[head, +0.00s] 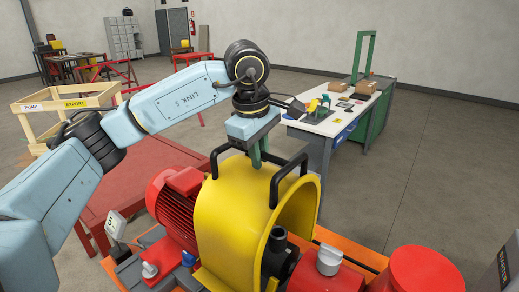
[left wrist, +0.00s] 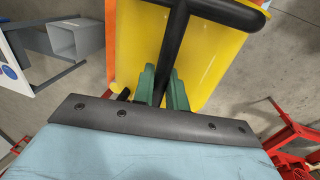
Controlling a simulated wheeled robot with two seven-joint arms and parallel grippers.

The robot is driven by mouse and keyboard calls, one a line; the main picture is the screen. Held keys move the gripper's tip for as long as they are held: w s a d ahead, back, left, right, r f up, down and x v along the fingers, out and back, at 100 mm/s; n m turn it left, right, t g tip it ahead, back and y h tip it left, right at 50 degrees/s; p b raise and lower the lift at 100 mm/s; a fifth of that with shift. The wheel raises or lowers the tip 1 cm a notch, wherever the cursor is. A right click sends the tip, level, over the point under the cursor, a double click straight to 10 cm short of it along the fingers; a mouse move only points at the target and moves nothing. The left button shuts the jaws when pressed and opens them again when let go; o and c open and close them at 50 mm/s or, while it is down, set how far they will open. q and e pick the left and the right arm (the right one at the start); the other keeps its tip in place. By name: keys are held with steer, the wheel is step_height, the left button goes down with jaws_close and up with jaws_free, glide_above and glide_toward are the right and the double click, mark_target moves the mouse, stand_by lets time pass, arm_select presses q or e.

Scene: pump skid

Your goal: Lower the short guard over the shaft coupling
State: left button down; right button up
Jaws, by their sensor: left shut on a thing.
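The short guard (head: 235,205) is a yellow arched cover with black handles on top. It stands upright above the skid, between the red motor (head: 178,208) and the red pump parts (head: 325,275). My left gripper (head: 259,160) points down at the top of the guard, its green fingers shut on a black handle bar (left wrist: 178,30), as the left wrist view shows. A dark shaft part (head: 277,245) shows through the guard's near arch opening. The guard hides most of the shaft coupling. I cannot tell whether the guard's lower edges touch the base. My right gripper is out of view.
The skid has an orange base (head: 345,252). A red platform (head: 140,180) and a wooden crate (head: 70,105) lie behind. A workbench (head: 320,122) stands at back right.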

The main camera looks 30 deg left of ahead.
arm_select(q)
step_height(320, 180, down, 11)
steer(key=b, duration=0.8)
steer(key=shift+d+f+b, duration=0.1)
steer(key=shift+f+b, duration=0.4)
steer(key=shift+b, duration=0.05)
stand_by(0.6)
steer(key=c, duration=1.3)
jaws_free()
steer(key=shift+s, duration=0.1)
steer(key=shift+c, duration=0.2)
steer(key=r, duration=0.4)
steer(key=s+r, duration=0.1)
steer(key=r, duration=0.3)
steer(key=s+r, duration=0.1)
steer(key=r, duration=0.2)
steer(key=shift+s+r, duration=0.15)
steer(key=shift+r, duration=0.25)
steer(key=shift+s+r+p, duration=0.15)
steer(key=shift+r+p, duration=0.15)
steer(key=shift+r, duration=0.35)
